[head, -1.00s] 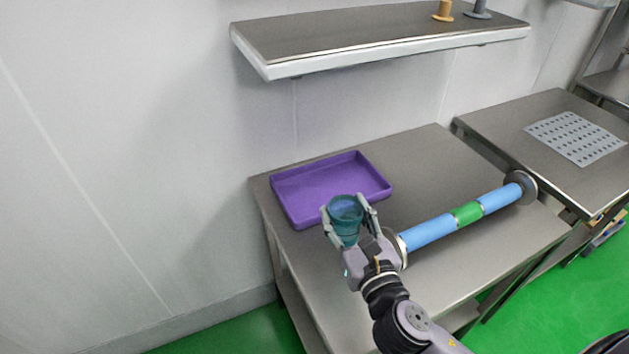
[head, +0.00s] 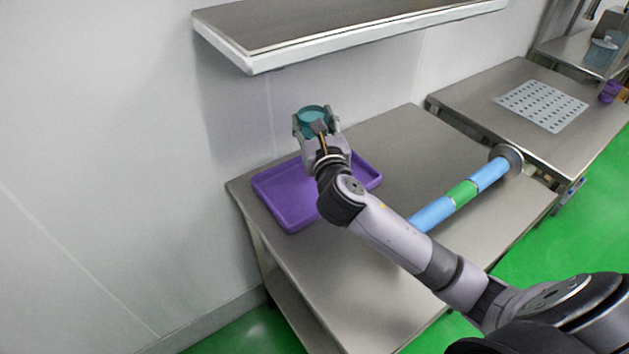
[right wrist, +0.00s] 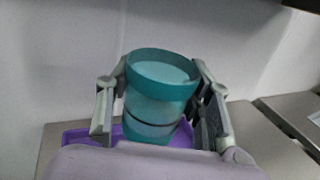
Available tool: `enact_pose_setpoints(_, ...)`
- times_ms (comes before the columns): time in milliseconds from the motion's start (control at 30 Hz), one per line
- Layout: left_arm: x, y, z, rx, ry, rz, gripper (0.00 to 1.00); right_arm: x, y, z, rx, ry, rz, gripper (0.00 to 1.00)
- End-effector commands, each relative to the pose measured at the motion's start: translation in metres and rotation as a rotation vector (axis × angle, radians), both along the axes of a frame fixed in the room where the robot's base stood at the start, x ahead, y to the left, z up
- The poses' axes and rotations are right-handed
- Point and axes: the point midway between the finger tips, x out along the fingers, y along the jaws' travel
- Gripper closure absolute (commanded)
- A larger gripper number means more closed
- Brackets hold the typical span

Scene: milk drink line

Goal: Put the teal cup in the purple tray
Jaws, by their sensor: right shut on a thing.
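The teal cup (head: 313,112) is held between the fingers of my right gripper (head: 316,122), raised above the back part of the purple tray. In the right wrist view the cup (right wrist: 160,90) stands about upright between the two fingers (right wrist: 162,105), its open rim uppermost. The purple tray (head: 275,206) lies on the steel table, partly hidden by my right gripper and arm. A strip of the tray (right wrist: 75,135) shows behind and below the cup in the right wrist view. My left gripper is not in view.
The steel table (head: 330,270) has a bare front part. A roller with blue and green sections (head: 462,193) lies to the right of the tray. A wall shelf (head: 350,30) hangs above the back. A second table (head: 490,110) with a perforated sheet (head: 543,105) stands at right.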

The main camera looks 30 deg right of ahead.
Motion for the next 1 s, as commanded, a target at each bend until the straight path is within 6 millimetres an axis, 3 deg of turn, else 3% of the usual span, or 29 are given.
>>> enact_pose_setpoints(33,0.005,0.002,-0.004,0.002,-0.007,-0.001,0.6,-0.001,0.0,-0.02,0.001,0.008,-0.002,0.74)
enact_pose_setpoints(200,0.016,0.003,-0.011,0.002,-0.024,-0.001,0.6,-0.001,0.0,-0.066,0.001,0.007,-0.002,0.74)
enact_pose_setpoints(400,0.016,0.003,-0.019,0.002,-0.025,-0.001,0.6,-0.001,0.0,-0.109,0.0,0.002,-0.001,0.74)
enact_pose_setpoints(633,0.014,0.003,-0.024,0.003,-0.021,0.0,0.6,-0.001,0.0,-0.129,0.0,0.0,-0.001,0.74)
enact_pose_setpoints(833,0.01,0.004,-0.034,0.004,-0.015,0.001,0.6,-0.001,0.0,-0.16,-0.001,0.001,0.0,0.74)
enact_pose_setpoints(1000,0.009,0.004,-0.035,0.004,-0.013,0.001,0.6,-0.001,0.0,-0.165,-0.001,-0.001,0.001,0.74)
